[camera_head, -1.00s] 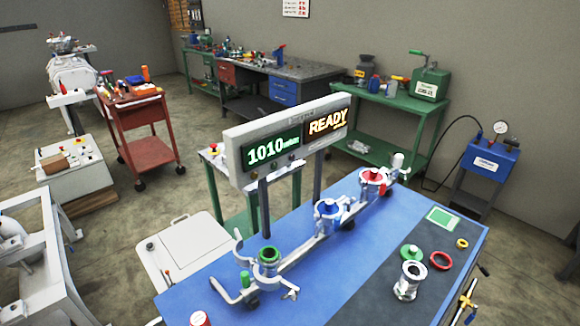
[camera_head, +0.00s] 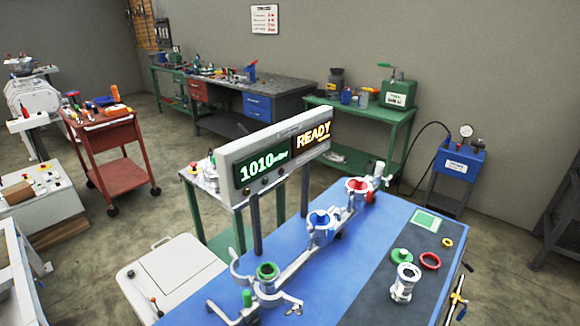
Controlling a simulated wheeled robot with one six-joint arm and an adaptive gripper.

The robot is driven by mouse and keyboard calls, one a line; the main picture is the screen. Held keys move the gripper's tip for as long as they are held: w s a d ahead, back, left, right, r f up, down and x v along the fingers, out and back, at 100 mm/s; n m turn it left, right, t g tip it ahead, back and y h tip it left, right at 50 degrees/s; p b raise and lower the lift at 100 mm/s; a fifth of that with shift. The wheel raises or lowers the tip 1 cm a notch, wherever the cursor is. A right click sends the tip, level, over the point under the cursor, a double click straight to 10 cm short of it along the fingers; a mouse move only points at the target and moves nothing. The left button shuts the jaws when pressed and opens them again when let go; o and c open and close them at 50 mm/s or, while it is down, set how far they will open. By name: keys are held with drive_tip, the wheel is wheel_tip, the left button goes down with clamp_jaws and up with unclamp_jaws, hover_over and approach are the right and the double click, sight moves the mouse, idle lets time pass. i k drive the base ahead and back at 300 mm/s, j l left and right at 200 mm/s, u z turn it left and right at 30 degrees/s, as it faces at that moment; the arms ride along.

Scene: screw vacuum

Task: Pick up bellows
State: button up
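A short silvery ribbed metal tube with flanged ends, which looks like the bellows (camera_head: 404,282), stands upright on the dark mat (camera_head: 385,308) at the right of the blue table. A green cap-like part (camera_head: 401,256) lies just behind it, and a red ring (camera_head: 430,261) lies behind it to the right. A metal pipe with three open clamped ports runs along the table, with green (camera_head: 267,271), blue (camera_head: 319,218) and red (camera_head: 358,186) inserts. My gripper is not visible in this view.
A display post (camera_head: 280,150) reading "1010 mbar" and "READY" stands behind the pipe. A small yellow ring (camera_head: 447,243) and a green-and-white card (camera_head: 426,220) lie on the mat. A red cart (camera_head: 120,150) and green benches stand farther back. Blue table surface (camera_head: 345,265) between pipe and mat is clear.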

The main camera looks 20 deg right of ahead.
sight(408, 274)
drive_tip(key=l+z, duration=0.2)
drive_tip(key=l, duration=0.15)
drive_tip(key=i+l+z, duration=0.2)
drive_tip(key=l, duration=0.15)
drive_tip(key=l+z, duration=0.2)
drive_tip(key=l, duration=0.15)
